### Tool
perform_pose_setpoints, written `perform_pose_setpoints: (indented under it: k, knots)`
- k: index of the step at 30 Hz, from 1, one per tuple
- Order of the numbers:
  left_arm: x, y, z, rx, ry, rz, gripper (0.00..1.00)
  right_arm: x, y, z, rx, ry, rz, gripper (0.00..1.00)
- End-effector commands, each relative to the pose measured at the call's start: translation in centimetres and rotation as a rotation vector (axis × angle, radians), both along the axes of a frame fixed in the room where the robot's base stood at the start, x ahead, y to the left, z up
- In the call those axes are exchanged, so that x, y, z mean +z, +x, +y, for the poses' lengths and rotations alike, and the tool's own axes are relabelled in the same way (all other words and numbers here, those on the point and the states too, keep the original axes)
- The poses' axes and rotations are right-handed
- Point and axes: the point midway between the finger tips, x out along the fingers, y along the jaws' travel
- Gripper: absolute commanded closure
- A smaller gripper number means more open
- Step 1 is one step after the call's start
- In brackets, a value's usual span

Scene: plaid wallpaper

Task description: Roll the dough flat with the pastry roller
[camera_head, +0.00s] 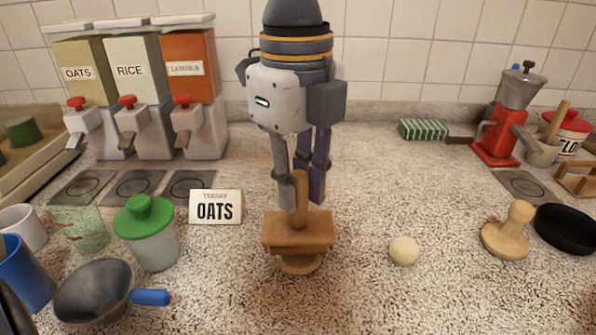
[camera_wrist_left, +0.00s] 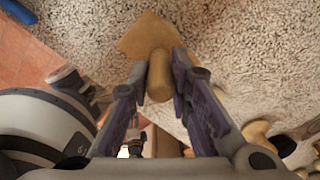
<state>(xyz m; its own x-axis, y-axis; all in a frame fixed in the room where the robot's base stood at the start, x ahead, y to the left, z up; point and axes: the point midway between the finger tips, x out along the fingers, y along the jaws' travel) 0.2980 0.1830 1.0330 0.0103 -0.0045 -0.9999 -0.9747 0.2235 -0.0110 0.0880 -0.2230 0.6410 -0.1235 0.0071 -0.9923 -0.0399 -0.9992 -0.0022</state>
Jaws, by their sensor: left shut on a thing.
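The wooden pastry roller (camera_head: 299,230) stands upright in the middle of the counter, with a vertical handle, a wide block and a rounded part below. My left gripper (camera_head: 299,195) points down from above and is shut on its handle; the wrist view shows the handle (camera_wrist_left: 160,75) between the fingers (camera_wrist_left: 160,85) and the block's corner (camera_wrist_left: 148,35) beyond. A small pale ball, seemingly the dough (camera_head: 404,250), lies on the counter to the right, apart from the roller. Whether the roller touches the counter is hard to tell. My right gripper is not in view.
An OATS card (camera_head: 215,207), a green-lidded jar (camera_head: 147,235) and a dark pan (camera_head: 93,292) stand to the left. A wooden knobbed press (camera_head: 508,232) and a black dish (camera_head: 567,229) are at the right. Counter around the ball is clear.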

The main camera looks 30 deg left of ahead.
Motion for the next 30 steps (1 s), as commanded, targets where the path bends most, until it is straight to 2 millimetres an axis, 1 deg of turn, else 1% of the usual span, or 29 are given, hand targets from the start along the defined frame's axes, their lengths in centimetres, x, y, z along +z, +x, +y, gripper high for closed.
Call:
perform_pose_setpoints:
  k: [14,30]
  knots:
    - [0.01,0.01,-0.01,0.000,0.000,-0.001,1.00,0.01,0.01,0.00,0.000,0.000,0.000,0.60]
    - [-0.79,0.19,0.10,0.001,0.001,-0.001,1.00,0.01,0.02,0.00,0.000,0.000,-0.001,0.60]
